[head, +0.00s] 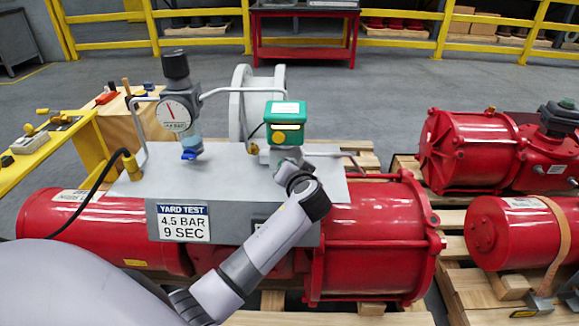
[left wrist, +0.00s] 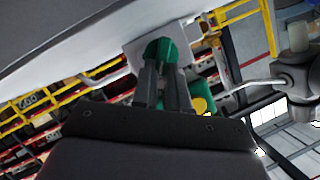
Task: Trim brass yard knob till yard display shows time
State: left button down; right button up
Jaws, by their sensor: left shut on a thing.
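A green box (head: 286,115) with a white top and a yellow round part (head: 279,137) on its front stands on the grey plate; any display reading is too small to make out. My left gripper (head: 290,163) is just below and in front of the box, partly hidden by my wrist. In the left wrist view my left gripper (left wrist: 162,68) has its fingers close together at a round green part (left wrist: 160,48) against a pale block. The yellow part (left wrist: 204,106) is beside the fingers, apart from them. I cannot make out a brass knob clearly. My right gripper is not in view.
A dial gauge (head: 174,112) with a black top stands left on the grey plate (head: 232,190). Thin pipes run beside it. A sign (head: 183,223) reads YARD TEST 4.5 BAR 9 SEC. Red cylinders (head: 370,240) lie below, with more at right (head: 470,150).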

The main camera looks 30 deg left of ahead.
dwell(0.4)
pick_arm(q)
jog(key=c, duration=1.1)
grip_release()
jog(key=shift+c, duration=0.2)
jog(key=shift+p+v, duration=0.4)
jog(key=shift+v, duration=3.2)
